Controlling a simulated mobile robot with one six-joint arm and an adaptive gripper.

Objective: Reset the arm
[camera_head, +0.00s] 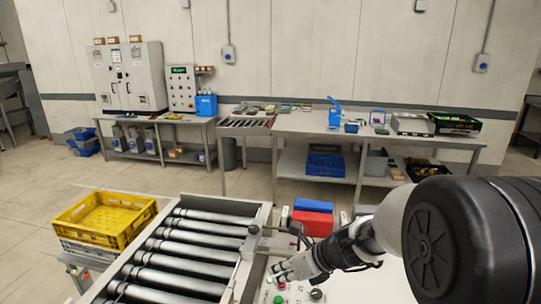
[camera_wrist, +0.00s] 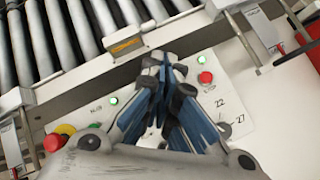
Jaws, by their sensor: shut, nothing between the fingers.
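My gripper (camera_head: 281,272) is at the lower middle of the head view, just right of the roller conveyor, with my arm reaching in from the right. In the wrist view my gripper (camera_wrist: 168,62) has its blue and black fingers together and empty. It is over a pale control panel (camera_wrist: 236,112). Whether the fingertips touch the panel cannot be told. The fingers hide part of the panel.
The roller conveyor (camera_head: 200,241) lies left of my gripper. A yellow crate (camera_head: 108,235) sits at its left. The panel has a red button (camera_wrist: 205,77) and green lights. A red bin (camera_head: 313,223) stands behind my gripper. Workbenches line the back wall.

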